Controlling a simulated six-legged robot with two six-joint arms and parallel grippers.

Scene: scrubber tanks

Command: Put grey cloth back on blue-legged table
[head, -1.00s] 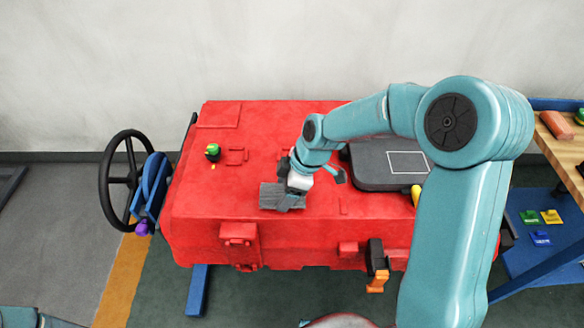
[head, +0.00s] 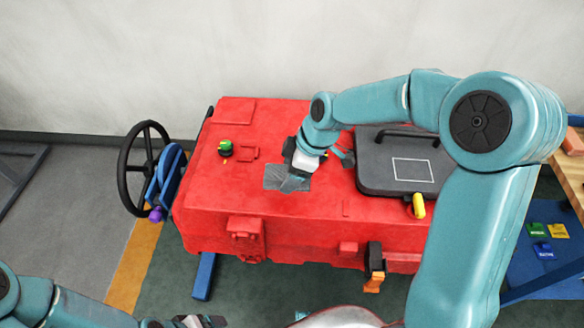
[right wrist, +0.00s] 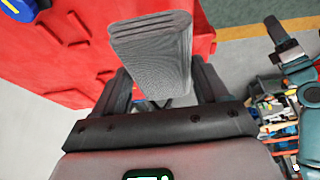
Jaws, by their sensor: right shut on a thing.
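The grey cloth (head: 272,178) is a folded, ribbed pad over the red tank's top in the head view. It also shows large in the right wrist view (right wrist: 155,45), between the fingers. My right gripper (head: 290,183) is shut on it. Whether the cloth touches the tank top cannot be told. The blue-legged table (head: 568,174) has a wooden top and stands at the right edge of the head view, partly cut off and partly behind my right arm. My left gripper (head: 200,321) is at the bottom edge, partly cut off; its jaw opening is unclear.
The red tank (head: 215,200) carries a green knob (head: 225,147) and a dark grey lid (head: 375,180) with a yellow handle (head: 418,206). A black handwheel (head: 122,170) stands to its left.

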